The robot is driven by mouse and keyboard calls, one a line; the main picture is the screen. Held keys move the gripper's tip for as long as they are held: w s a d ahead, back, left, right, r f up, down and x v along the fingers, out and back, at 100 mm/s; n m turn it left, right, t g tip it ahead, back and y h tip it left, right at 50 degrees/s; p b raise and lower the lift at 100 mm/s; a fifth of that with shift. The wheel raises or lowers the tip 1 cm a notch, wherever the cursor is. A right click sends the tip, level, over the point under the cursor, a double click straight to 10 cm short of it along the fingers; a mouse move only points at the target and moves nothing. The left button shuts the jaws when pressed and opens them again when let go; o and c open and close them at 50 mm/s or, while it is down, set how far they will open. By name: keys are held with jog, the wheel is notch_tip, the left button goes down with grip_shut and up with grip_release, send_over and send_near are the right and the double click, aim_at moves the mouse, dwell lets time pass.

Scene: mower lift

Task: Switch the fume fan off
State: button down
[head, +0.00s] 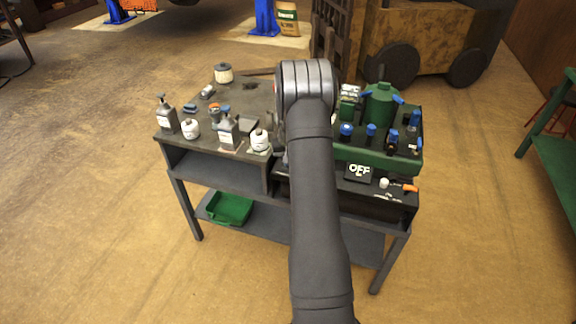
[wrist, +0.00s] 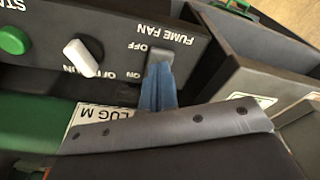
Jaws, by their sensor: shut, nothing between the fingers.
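In the wrist view, a dark panel (wrist: 112,28) carries the upside-down words FUME FAN, with OFF and ON printed below them. A small grey switch (wrist: 160,54) sits beside those labels, partly covered by my fingertips. I cannot tell which way it is set. My gripper (wrist: 158,72) has blue fingers that are shut and empty. Their tips are at the switch, and touching or just apart cannot be told. In the head view, my arm hides my gripper, and I cannot make out the fan switch.
A white knob (wrist: 82,57) and a green button (wrist: 13,41) are on the same panel. A grey-walled bin (wrist: 262,85) is close on the right. In the head view, bottles (head: 167,115) and blue-capped parts crowd the workbench (head: 225,175).

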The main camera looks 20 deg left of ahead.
notch_tip(320, 180, up, 7)
dwell(0.8)
notch_tip(320, 180, up, 20)
dwell(2.0)
jog(key=shift+r, duration=0.2)
dwell(2.9)
